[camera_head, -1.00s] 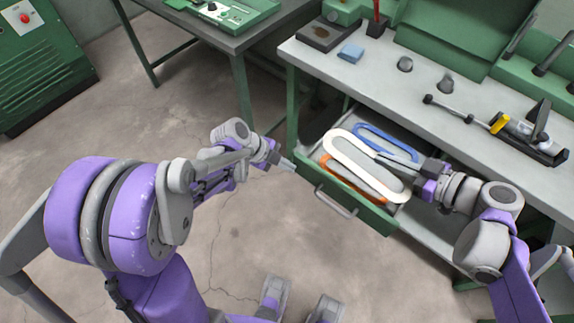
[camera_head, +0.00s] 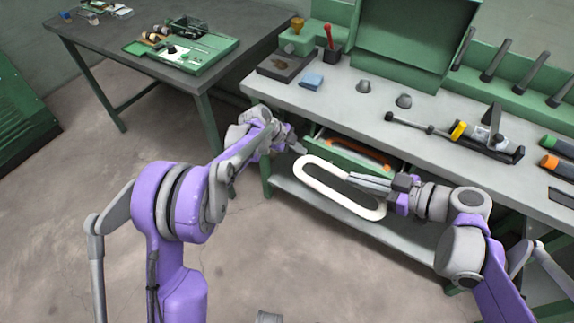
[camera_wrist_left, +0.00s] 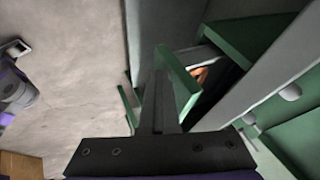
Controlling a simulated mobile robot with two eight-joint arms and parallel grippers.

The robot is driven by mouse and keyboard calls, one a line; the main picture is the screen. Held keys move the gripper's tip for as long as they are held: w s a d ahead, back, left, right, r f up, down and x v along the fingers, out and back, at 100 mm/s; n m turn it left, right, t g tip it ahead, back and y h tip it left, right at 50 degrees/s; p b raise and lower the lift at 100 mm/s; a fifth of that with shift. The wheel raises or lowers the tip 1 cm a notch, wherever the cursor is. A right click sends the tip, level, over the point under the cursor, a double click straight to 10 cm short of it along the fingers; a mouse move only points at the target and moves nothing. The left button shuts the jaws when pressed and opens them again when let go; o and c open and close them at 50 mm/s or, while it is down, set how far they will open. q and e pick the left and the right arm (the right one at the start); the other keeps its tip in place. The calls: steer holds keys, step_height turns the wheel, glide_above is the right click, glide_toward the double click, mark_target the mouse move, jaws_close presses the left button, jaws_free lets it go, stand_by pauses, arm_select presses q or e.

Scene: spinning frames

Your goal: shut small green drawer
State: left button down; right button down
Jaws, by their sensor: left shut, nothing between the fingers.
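The small green drawer (camera_head: 335,158) under the workbench top is partly open by a small gap. An orange oval frame (camera_head: 360,153) shows inside it. In the left wrist view the drawer front (camera_wrist_left: 180,82) is right beside my fingers, and orange shows behind it. My left gripper (camera_head: 299,147) is shut and empty at the left end of the drawer front; I cannot tell whether it touches. My right gripper (camera_head: 352,180) is shut on a white oval frame (camera_head: 318,186), held in front of and below the drawer.
The grey workbench top (camera_head: 350,98) is above the drawer, carrying a blue block (camera_head: 312,81), grey cones (camera_head: 363,87) and a clamp tool (camera_head: 485,145). A lower shelf (camera_head: 310,196) runs beneath. Another table (camera_head: 90,48) stands at the left; floor between is clear.

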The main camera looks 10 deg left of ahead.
arm_select(q)
steer(key=w, duration=0.2)
steer(key=w+d, duration=0.1)
steer(key=w, duration=0.2)
steer(key=w+d+p, duration=0.1)
steer(key=w, duration=0.1)
steer(key=shift+w+d, duration=0.2)
steer(key=shift+w, duration=0.1)
arm_select(e)
steer(key=shift+w+r, duration=0.1)
steer(key=shift+r, duration=0.45)
arm_select(q)
steer(key=shift+w+r, duration=0.15)
steer(key=shift+w, duration=0.05)
arm_select(e)
steer(key=shift+r, duration=0.1)
arm_select(q)
steer(key=shift+s+d, duration=0.1)
arm_select(e)
steer(key=shift+a, duration=0.15)
